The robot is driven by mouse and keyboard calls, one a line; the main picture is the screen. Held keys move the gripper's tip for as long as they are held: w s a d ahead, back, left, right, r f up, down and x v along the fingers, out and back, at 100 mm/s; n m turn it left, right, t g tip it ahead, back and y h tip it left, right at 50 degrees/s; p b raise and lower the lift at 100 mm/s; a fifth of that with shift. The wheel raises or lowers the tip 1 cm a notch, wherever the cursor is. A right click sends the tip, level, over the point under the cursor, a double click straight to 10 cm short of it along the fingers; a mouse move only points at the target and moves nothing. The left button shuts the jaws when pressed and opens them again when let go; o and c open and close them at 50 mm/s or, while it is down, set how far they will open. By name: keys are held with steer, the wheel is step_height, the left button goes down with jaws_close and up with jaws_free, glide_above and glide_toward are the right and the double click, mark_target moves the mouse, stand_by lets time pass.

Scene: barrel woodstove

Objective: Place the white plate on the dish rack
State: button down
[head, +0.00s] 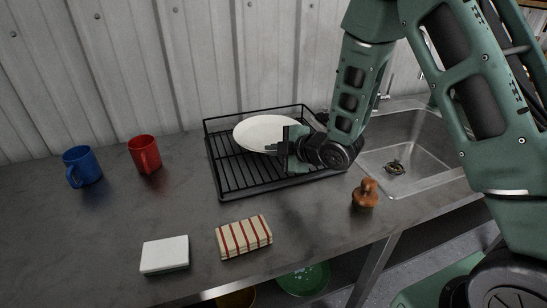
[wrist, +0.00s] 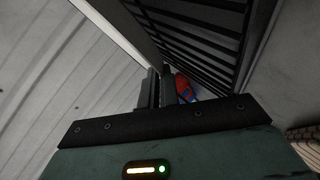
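The white plate (head: 262,131) is over the black wire dish rack (head: 235,178) in the head view, lying nearly flat with a slight tilt. My gripper (head: 284,149) is at the plate's near right edge, over the rack. In the wrist view the plate shows nearly edge-on as a pale strip (wrist: 117,31) running down to my fingers (wrist: 158,88), which are close together on its rim. The rack's dark bars (wrist: 190,35) fill the upper middle there. I cannot tell whether the plate touches the rack. My gripper hides part of the plate's near edge.
A blue mug (head: 82,166) and a red mug (head: 145,153) stand left of the rack. A white block (head: 165,254), a striped sponge-like block (head: 243,236) and a brown knobbed object (head: 366,194) lie in front. The sink (head: 420,150) is at right; a corrugated wall (head: 130,60) is behind.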

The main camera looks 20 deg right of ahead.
steer(key=shift+f, duration=1.3)
steer(key=shift+f, duration=0.15)
steer(key=c, duration=1.9)
jaws_free()
steer(key=shift+c, duration=0.2)
steer(key=shift+r, duration=0.2)
steer(key=p+v, duration=1.1)
steer(key=v, duration=0.1)
